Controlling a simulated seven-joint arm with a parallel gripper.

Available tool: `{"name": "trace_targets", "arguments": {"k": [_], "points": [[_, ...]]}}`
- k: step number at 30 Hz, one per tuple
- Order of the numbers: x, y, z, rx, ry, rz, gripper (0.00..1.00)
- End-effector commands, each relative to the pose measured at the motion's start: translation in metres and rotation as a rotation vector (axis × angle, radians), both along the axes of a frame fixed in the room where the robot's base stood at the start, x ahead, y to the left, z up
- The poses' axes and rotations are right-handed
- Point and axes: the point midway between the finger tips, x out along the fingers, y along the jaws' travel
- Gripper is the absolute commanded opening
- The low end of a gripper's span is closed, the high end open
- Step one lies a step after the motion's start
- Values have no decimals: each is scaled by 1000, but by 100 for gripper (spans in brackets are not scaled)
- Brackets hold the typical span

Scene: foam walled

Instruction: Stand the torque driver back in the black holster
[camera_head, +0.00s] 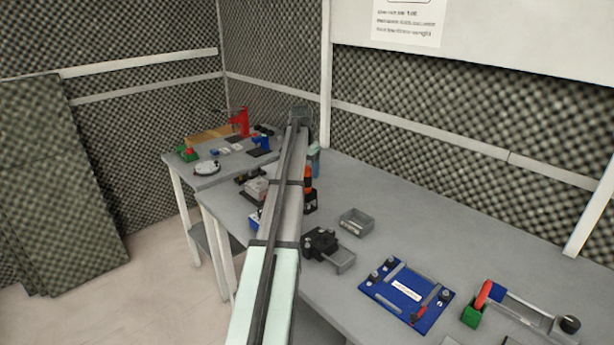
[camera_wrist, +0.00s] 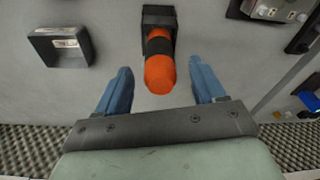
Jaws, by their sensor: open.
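The torque driver (camera_head: 309,174) is orange with a black band. It appears upright, with its lower end at the black holster (camera_head: 311,203) on the grey bench, partly behind my arm. In the wrist view the driver (camera_wrist: 159,76) points its orange end toward me, and the holster (camera_wrist: 158,14) is at the top. How deep its lower end sits is hidden. My gripper (camera_wrist: 160,70) is open, with one blue finger on each side of the orange end and visible gaps on both sides. In the head view the fingers cannot be made out.
A grey open bin (camera_head: 355,222) stands right of the holster; it also shows in the wrist view (camera_wrist: 58,46). A black clamp fixture (camera_head: 322,243) and a blue board (camera_head: 407,293) are nearer. A second table (camera_head: 205,178) is at the back left. Foam walls border the bench.

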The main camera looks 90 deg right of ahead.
Motion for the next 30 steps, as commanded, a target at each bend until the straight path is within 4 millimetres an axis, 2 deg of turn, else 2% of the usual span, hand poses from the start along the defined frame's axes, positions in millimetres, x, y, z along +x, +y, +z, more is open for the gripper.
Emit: {"name": "trace_targets", "arguments": {"k": [1,6,15,21,30], "points": [[1,0,12,-2,0,0,69],[3,4,46,-2,0,0,69],[6,10,89,-1,1,0,69],[7,12,100,0,0,0,69],[7,12,101,0,0,0,69]]}}
